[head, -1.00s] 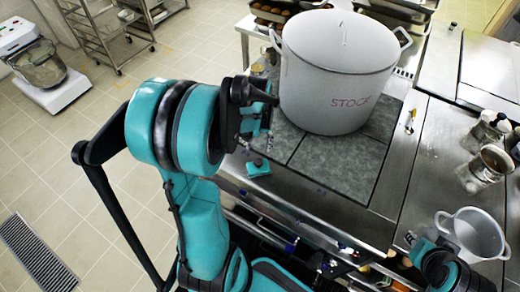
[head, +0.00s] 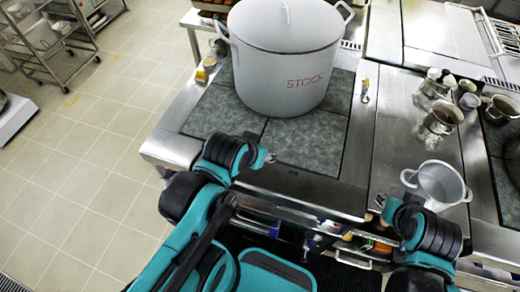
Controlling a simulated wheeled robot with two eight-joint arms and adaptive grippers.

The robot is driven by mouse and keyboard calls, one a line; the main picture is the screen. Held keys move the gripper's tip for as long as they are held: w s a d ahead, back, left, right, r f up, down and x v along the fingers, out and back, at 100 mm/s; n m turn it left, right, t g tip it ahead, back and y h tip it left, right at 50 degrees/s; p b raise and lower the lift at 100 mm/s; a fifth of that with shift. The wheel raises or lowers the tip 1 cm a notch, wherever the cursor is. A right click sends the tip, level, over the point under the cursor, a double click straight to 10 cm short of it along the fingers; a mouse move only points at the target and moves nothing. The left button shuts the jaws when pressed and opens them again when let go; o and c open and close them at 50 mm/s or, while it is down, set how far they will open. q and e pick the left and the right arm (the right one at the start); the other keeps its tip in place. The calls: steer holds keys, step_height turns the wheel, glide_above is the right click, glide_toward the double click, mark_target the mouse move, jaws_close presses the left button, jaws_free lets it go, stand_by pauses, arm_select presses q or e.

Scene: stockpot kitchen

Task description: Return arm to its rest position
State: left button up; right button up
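A large white stockpot (head: 283,62) marked "STOCK" stands upright with its lid on, on the grey tiled cooktop (head: 306,139). My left arm (head: 195,215) comes in from the lower left. My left gripper (head: 268,157) is over the counter's front edge, apart from the pot and with nothing visible in it; its fingers are too small to read. My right arm (head: 425,245) is folded at the lower right. My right gripper (head: 382,203) is by the counter's front edge, left of a small white pot (head: 438,184); its fingers are also unclear.
Metal pots (head: 440,117) and small jars stand on the right counter. A shelf with several items (head: 340,240) lies below the counter front. A wire rack (head: 60,40) stands at the far left. The tiled floor (head: 95,160) on the left is open.

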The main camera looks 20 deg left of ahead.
steer(key=shift+w, duration=0.1)
step_height(320, 180, down, 12)
steer(key=b, duration=1.1)
steer(key=shift+r, duration=0.25)
